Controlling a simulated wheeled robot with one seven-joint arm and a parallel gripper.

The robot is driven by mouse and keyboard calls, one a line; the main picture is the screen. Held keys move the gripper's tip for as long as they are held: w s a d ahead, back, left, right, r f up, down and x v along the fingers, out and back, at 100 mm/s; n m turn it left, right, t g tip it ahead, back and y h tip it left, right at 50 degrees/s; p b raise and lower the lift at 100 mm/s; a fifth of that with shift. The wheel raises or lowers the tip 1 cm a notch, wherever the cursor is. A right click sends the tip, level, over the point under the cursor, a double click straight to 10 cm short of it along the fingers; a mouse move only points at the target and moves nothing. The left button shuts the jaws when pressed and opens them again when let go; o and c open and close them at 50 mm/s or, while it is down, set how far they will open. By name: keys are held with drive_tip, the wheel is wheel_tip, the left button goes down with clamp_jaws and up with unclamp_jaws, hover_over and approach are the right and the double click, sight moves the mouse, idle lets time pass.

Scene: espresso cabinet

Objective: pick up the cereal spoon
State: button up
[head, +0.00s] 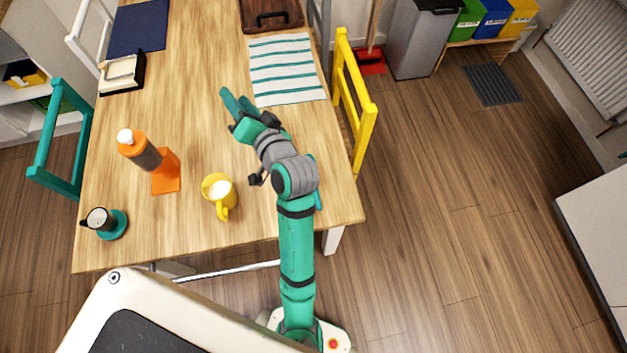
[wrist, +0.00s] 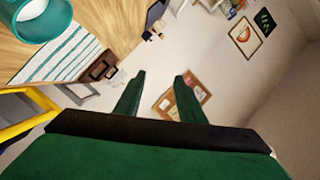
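I cannot make out a cereal spoon in either view. My gripper (head: 231,101) is above the table, its fingers pointing toward the upper left in the head view. In the wrist view my gripper (wrist: 158,90) has its two green fingers apart with nothing between them. A teal round dish (wrist: 40,22) shows at the upper left of the wrist view, partly cut off. In the head view a small teal-blue sliver (head: 318,198) shows just right of my arm near the table edge. I cannot tell what it is. My arm hides part of the table there.
The wooden table (head: 190,70) holds a yellow mug (head: 218,194), an orange device (head: 165,172), a dark cup (head: 98,218) on a teal saucer, and a striped cloth (head: 286,70). A yellow chair (head: 354,105) stands at the right edge, a teal chair (head: 62,140) at the left.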

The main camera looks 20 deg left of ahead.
drive_tip(key=s+d+f+n+g+h, duration=0.2)
drive_tip(key=s+f+n+g+h, duration=0.3)
drive_tip(key=g, duration=0.3)
drive_tip(key=d+f+n+g+h, duration=0.1)
drive_tip(key=d+f+h, duration=0.3)
drive_tip(key=d, duration=0.5)
drive_tip(key=d+f+h, duration=0.4)
drive_tip(key=d+h, duration=0.1)
drive_tip(key=d, duration=0.5)
wheel_tip(320, 180, down, 4)
drive_tip(key=shift+w+a+f, duration=0.1)
drive_tip(key=shift+w+f, duration=0.05)
drive_tip(key=shift+f, duration=0.05)
drive_tip(key=f, duration=0.2)
drive_tip(key=w+f, duration=0.1)
drive_tip(key=f, duration=0.1)
drive_tip(key=shift+f, duration=0.75)
drive_tip(key=shift+w, duration=0.1)
clamp_jaws()
